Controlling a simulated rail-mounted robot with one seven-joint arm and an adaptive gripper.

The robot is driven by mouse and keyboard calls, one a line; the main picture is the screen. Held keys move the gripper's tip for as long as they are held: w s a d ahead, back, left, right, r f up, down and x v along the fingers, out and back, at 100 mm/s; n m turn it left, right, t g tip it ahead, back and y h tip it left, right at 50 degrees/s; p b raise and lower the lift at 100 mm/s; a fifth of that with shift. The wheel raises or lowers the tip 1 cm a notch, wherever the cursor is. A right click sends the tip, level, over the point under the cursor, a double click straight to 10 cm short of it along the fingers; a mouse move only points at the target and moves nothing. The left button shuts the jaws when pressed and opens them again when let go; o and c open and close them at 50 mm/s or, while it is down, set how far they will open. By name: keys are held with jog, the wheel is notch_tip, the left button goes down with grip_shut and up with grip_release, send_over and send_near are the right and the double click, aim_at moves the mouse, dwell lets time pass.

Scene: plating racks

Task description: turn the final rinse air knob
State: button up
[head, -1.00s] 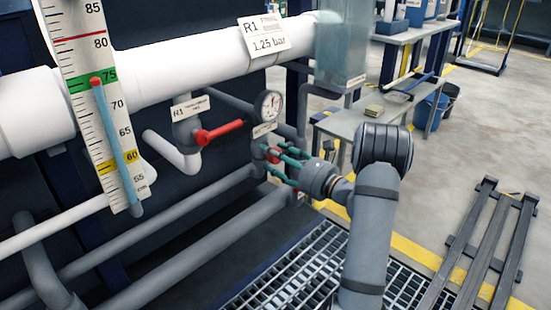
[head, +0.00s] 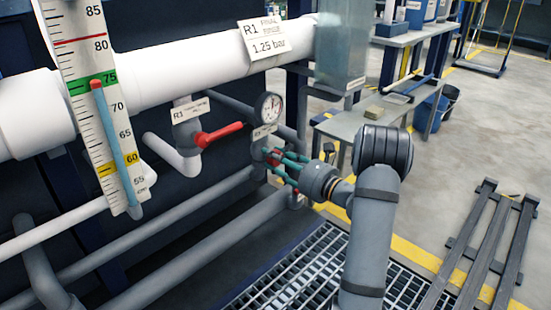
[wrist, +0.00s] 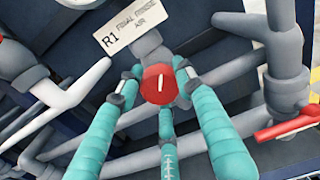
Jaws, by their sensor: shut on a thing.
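The final rinse air knob (wrist: 158,84) is red and round with a white pointer line. The line on the knob is near upright, leaning slightly right. In the head view my gripper (head: 283,163) reaches from the right and is shut on the knob, below the round gauge (head: 269,106). The fingers cover most of the knob there.
A red lever handle (head: 218,133) sticks out left of the gauge. A white pipe (head: 190,85) runs above, with a 1.25 bar sign (head: 264,38). Grey pipes run below. A grating (head: 300,275) lies beneath my arm.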

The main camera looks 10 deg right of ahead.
jog(key=shift+r, duration=0.1)
jog(key=m+p, duration=0.1)
jog(key=p, duration=0.2)
jog(key=shift+r+m, duration=0.3)
jog(key=shift+m, duration=0.1)
jog(key=shift+f+m+p, duration=0.15)
jog(key=shift+m+p, duration=0.75)
jog(key=shift+p, duration=0.35)
jog(key=shift+f+m, duration=0.2)
jog(key=shift+m, duration=0.1)
jog(key=o, duration=1.1)
jog(key=shift+o, duration=0.2)
